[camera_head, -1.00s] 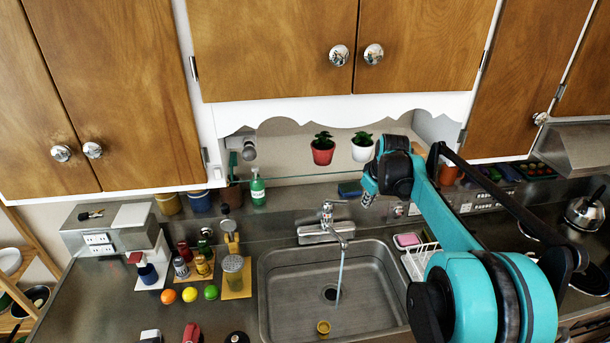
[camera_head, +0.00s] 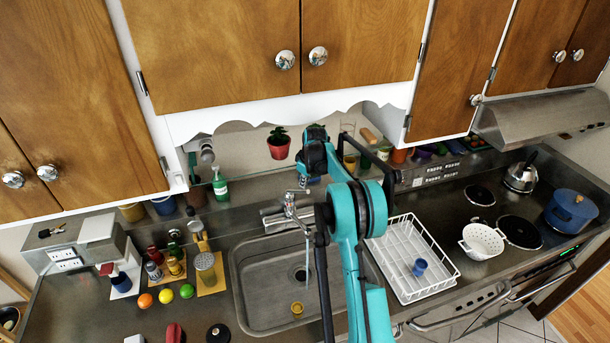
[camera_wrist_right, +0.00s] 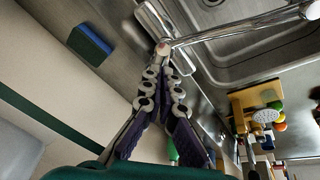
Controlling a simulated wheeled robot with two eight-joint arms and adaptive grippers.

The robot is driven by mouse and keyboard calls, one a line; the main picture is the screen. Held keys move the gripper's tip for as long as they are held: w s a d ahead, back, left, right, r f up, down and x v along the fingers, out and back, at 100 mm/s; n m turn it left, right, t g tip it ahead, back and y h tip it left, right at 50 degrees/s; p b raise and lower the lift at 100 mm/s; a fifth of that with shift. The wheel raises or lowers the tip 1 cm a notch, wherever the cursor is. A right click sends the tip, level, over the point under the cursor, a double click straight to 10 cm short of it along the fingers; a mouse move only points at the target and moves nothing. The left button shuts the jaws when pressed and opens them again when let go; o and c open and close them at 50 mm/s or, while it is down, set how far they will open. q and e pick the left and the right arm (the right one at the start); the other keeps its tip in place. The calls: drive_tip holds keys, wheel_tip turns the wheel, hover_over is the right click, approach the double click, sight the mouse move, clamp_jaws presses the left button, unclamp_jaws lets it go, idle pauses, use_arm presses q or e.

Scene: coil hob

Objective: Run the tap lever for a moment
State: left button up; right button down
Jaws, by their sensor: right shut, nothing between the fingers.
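The chrome tap (camera_head: 290,208) stands behind the sink (camera_head: 243,300), with its lever at the top. A thin stream of water (camera_head: 308,262) falls from the spout into the sink. My right gripper (camera_head: 305,182) is above and just behind the tap, partly hidden by its own wrist. In the wrist view the right gripper (camera_wrist_right: 162,62) is shut and empty, its tips at the tap head (camera_wrist_right: 163,48). I cannot tell whether they touch the lever. The spout (camera_wrist_right: 240,30) reaches away to the right there. My left gripper is not in view.
A small yellow cup (camera_head: 297,308) sits in the sink. A white dish rack (camera_head: 412,262) stands right of it, and bottles and fruit are on the left. A red plant pot (camera_head: 278,150) is on the shelf behind. A blue-green sponge (camera_wrist_right: 91,43) lies near the gripper.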

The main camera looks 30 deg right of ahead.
drive_tip(key=shift+x, duration=0.9)
drive_tip(key=shift+s, duration=0.1)
drive_tip(key=s+f+t+b, duration=0.1)
drive_tip(key=b, duration=0.2)
drive_tip(key=s+f+t+b, duration=0.1)
drive_tip(key=f+b, duration=0.1)
drive_tip(key=b, duration=0.1)
drive_tip(key=shift+s+d+y, duration=0.2)
drive_tip(key=shift+d+y, duration=0.1)
drive_tip(key=shift+y, duration=0.1)
